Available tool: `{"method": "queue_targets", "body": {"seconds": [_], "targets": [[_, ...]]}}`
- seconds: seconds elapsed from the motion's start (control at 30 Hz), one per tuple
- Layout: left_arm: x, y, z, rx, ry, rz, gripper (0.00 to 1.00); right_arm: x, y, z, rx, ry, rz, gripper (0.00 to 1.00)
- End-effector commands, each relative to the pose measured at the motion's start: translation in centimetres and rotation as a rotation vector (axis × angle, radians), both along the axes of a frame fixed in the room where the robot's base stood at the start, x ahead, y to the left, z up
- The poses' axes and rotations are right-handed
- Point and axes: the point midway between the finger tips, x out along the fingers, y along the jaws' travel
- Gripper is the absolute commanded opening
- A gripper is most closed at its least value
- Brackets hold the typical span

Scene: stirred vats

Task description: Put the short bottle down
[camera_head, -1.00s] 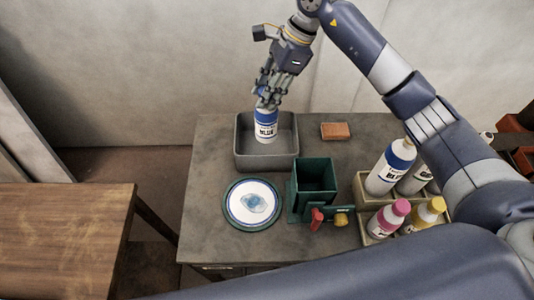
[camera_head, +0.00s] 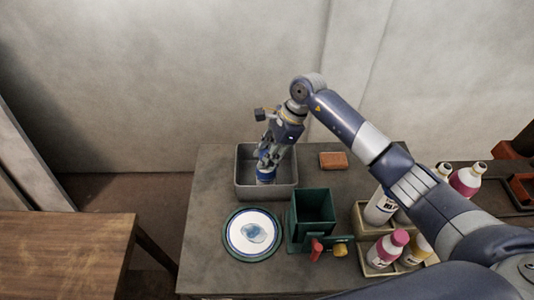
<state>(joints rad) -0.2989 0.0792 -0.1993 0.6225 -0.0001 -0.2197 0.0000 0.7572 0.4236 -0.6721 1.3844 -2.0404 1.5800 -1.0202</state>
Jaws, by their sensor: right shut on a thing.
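The short bottle (camera_head: 265,179), white with a blue band, is in the grey tray (camera_head: 241,190) at the back left of the grey table. Most of it is hidden by my right gripper and the tray. My right gripper (camera_head: 266,166) points down into the tray and is shut on the bottle's upper part. I cannot tell whether the bottle touches the tray floor. My left gripper is not in view.
A plate with a blue patch (camera_head: 253,234) and a green square vat (camera_head: 313,212) stand in front of the tray. An orange-brown block (camera_head: 333,160) lies to its right. Several bottles, one with a pink cap (camera_head: 385,249), stand in holders at right.

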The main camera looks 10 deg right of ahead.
Motion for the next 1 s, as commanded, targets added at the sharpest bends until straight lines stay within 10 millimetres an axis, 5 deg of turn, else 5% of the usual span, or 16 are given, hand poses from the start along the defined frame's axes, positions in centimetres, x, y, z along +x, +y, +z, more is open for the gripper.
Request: {"method": "queue_targets", "body": {"seconds": [0.23,0.27,0.33,0.8,1.0], "targets": [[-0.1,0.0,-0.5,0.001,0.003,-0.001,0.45,0.1,0.0,-0.3,0.001,-0.002,0.0,0.03],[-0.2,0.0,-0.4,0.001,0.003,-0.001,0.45,0.0,0.0,-0.3,0.0,0.0,0.0,0.34],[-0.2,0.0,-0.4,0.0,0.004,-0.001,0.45,0.0,0.0,-0.2,0.0,0.0,0.0,0.5],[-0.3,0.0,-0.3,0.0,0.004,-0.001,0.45,0.1,-0.2,0.4,0.0,-0.003,-0.001,0.5],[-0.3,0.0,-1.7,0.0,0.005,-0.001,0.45,0.2,-1.9,3.8,-0.002,-0.006,-0.002,0.5]]}}
